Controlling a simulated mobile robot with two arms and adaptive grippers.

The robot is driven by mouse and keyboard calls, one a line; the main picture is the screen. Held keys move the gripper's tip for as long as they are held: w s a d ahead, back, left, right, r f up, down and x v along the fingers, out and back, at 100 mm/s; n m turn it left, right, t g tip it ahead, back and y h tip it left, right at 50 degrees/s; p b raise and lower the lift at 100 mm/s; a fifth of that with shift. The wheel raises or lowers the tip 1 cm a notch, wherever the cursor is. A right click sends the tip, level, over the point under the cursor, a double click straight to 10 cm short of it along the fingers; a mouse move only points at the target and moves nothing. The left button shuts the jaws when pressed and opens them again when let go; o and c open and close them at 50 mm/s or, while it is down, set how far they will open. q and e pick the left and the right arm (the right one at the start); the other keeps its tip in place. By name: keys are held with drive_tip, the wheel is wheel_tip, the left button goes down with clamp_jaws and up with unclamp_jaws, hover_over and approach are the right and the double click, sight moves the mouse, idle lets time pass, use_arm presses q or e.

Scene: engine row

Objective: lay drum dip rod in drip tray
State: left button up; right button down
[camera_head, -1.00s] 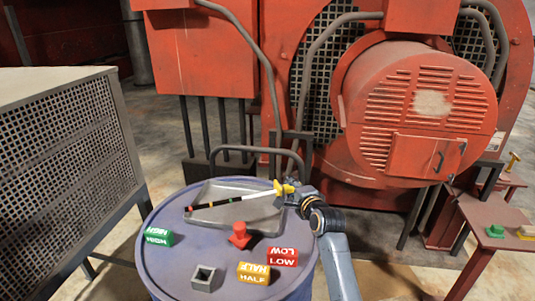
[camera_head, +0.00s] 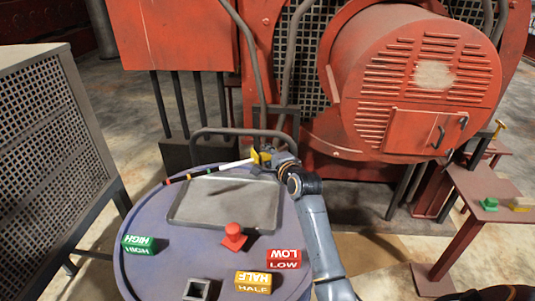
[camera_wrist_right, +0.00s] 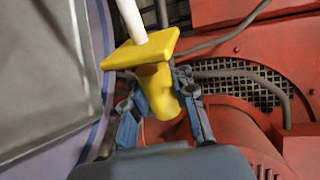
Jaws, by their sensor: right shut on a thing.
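The dip rod (camera_head: 235,164) has a white shaft, a dark banded end with red and green marks, and a yellow handle (camera_wrist_right: 160,88). My right gripper (camera_head: 266,160) is shut on the yellow handle. In the head view the rod lies across the far edge of the grey drip tray (camera_head: 225,207), its banded end pointing left past the tray. It appears held above the tray, with a dark shadow on the tray floor. The tray sits on the blue drum top (camera_head: 150,208) and looks empty. My left gripper is not in view.
On the drum stand a green HIGH block (camera_head: 138,245), a red plunger-like piece (camera_head: 233,237), a red LOW block (camera_head: 284,259), a yellow HALF block (camera_head: 253,282) and a grey square socket (camera_head: 197,289). A curved rail (camera_head: 240,131) and red machinery are behind. A perforated cabinet (camera_head: 45,165) stands left.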

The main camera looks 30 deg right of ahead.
wheel_tip(320, 180, down, 5)
drive_tip(key=b, duration=0.2)
drive_tip(key=shift+b, duration=0.3)
drive_tip(key=shift+f, duration=0.25)
drive_tip(key=shift+f+b, duration=0.5)
drive_tip(key=shift+f, duration=0.1)
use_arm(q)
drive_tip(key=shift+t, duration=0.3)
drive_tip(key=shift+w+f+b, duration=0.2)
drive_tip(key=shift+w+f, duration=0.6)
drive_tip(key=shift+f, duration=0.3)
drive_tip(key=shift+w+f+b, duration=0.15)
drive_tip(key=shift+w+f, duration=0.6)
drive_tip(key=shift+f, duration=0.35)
use_arm(e)
drive_tip(key=shift+f, duration=0.75)
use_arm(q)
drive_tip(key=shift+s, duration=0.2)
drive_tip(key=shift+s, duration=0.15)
use_arm(e)
drive_tip(key=c, duration=1)
unclamp_jaws()
